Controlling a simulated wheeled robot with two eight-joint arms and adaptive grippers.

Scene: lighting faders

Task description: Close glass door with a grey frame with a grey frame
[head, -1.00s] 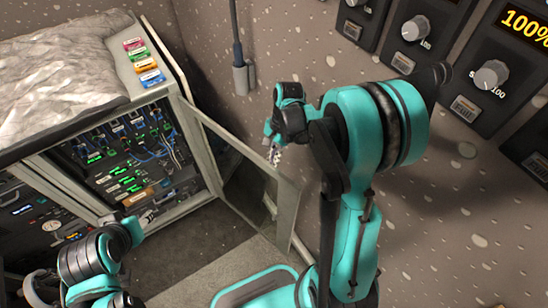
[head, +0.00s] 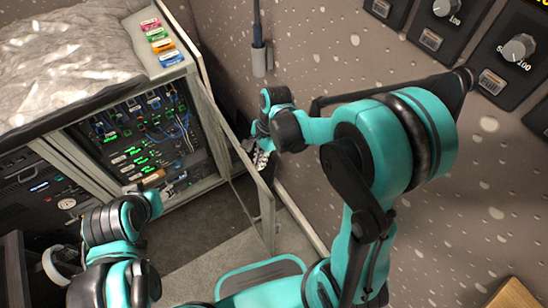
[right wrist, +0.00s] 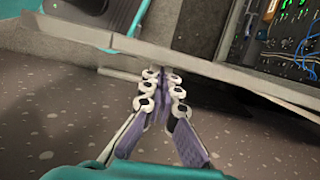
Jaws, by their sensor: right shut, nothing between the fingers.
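The glass door with a grey frame (head: 267,222) stands open in the head view, hinged on the right side of the equipment cabinet and swung out. Its frame also crosses the right wrist view (right wrist: 235,75). My right gripper (head: 262,158) is shut and empty, on the wall side of the door, close to its upper frame bar. In the right wrist view its fingertips (right wrist: 162,76) are together beside the frame; whether they touch it I cannot tell. My left arm's end (head: 155,203) is in front of the cabinet; its fingers are not clear.
The cabinet (head: 205,185) holds lit racks and cables, with coloured labels (head: 158,38) on top. A speckled wall (head: 300,60) with dimmer knobs (head: 517,47) rises at the right. Bare floor (head: 205,235) lies before the cabinet.

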